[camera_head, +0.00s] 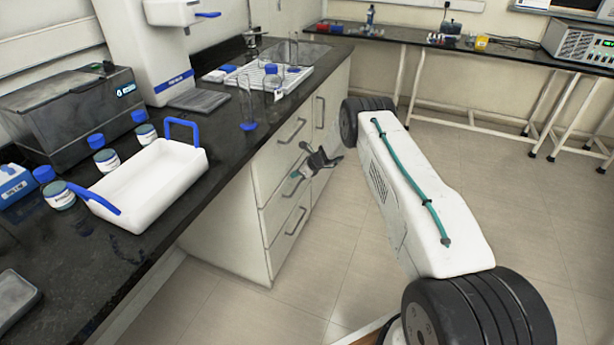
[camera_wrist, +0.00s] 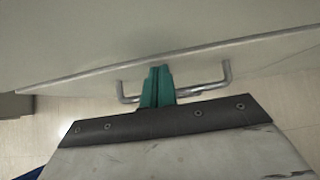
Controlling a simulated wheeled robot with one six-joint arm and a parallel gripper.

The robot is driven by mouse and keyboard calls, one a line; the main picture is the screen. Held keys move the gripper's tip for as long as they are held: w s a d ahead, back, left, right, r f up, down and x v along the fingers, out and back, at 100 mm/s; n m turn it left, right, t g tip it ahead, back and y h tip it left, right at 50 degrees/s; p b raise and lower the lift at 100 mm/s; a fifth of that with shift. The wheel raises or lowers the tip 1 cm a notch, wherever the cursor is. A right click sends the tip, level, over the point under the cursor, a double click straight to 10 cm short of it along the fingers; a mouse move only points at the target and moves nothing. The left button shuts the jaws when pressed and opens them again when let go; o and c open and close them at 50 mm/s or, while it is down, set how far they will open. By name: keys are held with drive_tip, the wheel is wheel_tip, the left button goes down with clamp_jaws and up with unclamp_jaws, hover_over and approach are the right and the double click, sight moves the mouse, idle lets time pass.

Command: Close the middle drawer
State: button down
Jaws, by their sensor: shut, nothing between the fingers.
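The middle drawer (camera_head: 273,216) is in a white drawer stack under the black counter in the head view. Its front looks nearly flush with the drawers above and below; I cannot tell whether a small gap remains. A long front edge (camera_wrist: 90,76) runs behind the fingers.
The top drawer handle (camera_head: 293,131) and the bottom drawer handle (camera_head: 296,221) stick out above and below. A white tray with blue handles (camera_head: 150,180) and several blue-capped jars stand on the counter (camera_head: 135,255). The tiled floor (camera_head: 335,265) before the drawers is clear.

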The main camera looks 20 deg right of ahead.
drive_tip(key=shift+w+a, duration=0.2)
drive_tip(key=shift+w, duration=0.15)
